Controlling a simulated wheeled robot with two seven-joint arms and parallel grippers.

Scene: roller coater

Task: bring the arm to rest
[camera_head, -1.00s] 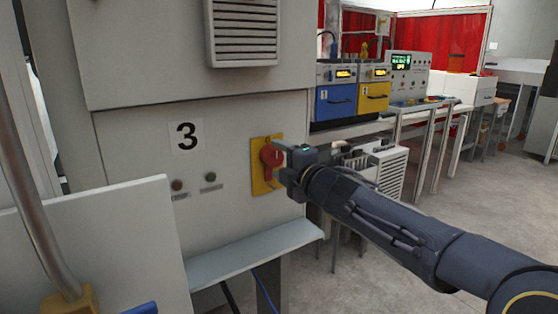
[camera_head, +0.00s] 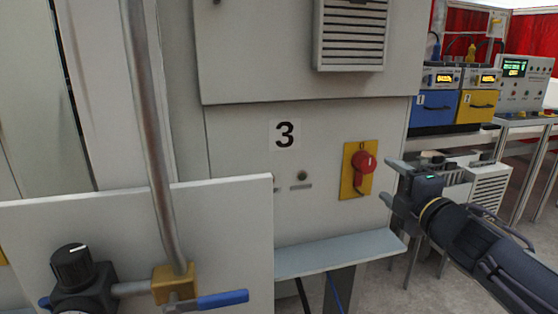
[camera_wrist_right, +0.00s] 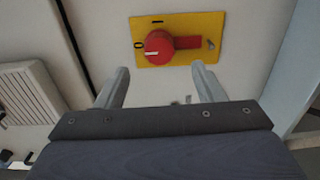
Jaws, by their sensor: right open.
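My right gripper (camera_head: 389,181) is open and empty, to the right of the red rotary knob (camera_head: 364,162) and apart from it. The knob sits on a yellow plate (camera_head: 349,184) on the grey cabinet front. In the right wrist view the open fingers (camera_wrist_right: 160,70) point toward the red knob (camera_wrist_right: 160,47), with clear space between them and it. There the knob's grip bar lies sideways across the yellow plate (camera_wrist_right: 181,22), and its white mark faces the "0" on the left. My left gripper is not in view.
The grey cabinet (camera_head: 240,130) marked "3" has a vent (camera_head: 351,35) above and a ledge (camera_head: 340,256) below. A white panel (camera_head: 130,222) with a pipe, a black regulator knob (camera_head: 72,266) and a blue-handled valve (camera_head: 215,300) stands at left. Benches with instruments (camera_head: 436,108) are at right.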

